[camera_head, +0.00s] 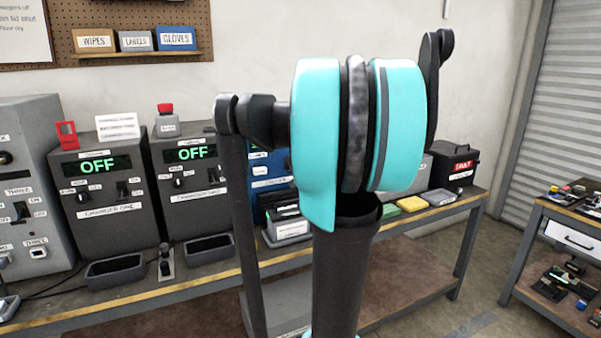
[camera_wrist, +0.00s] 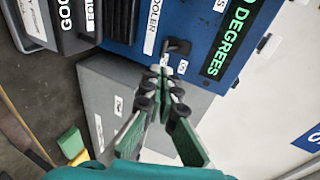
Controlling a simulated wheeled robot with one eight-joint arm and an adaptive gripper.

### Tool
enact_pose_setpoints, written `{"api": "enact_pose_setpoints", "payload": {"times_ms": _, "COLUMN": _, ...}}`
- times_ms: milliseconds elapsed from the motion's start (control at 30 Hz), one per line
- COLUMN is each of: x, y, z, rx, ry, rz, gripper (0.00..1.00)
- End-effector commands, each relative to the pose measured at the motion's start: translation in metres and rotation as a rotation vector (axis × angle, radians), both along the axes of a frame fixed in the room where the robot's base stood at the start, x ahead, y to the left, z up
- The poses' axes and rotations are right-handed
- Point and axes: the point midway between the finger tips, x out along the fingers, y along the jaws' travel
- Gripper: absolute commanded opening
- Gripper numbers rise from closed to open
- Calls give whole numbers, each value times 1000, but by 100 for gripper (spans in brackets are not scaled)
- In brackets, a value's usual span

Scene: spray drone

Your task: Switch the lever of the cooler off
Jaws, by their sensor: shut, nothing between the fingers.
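The blue cooler (camera_wrist: 120,25) fills the top of the wrist view, turned on its side, with a partly seen COOLER label and a green DEGREES display (camera_wrist: 228,40). It also shows in the camera_head view (camera_head: 262,160), mostly hidden behind my arm. The small black lever (camera_wrist: 178,46) sits on the cooler's front, with two small white tags beside it too small to read surely. My gripper (camera_wrist: 159,72) is shut and empty, its fingertips close to the lever and its tags. Whether they touch cannot be told. The camera_head view does not show my gripper.
A grey box (camera_wrist: 92,88) stands beside the cooler. In the camera_head view, two dark chargers (camera_head: 105,190) (camera_head: 190,185) read OFF. Black trays (camera_head: 115,270) lie along the bench edge (camera_head: 130,297). A dark FAULT box (camera_head: 458,160) stands at the right end.

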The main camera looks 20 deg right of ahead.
Motion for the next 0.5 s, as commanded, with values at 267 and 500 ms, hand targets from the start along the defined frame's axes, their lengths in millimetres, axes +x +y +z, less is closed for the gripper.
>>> {"api": "enact_pose_setpoints", "payload": {"times_ms": 267, "x": -31, "y": 2, "z": 5, "rx": 1, "ry": 0, "rz": -1, "gripper": 0}}
{"api": "enact_pose_setpoints", "payload": {"times_ms": 500, "x": -37, "y": 3, "z": 6, "rx": 0, "ry": 0, "rz": 0, "gripper": 0}}
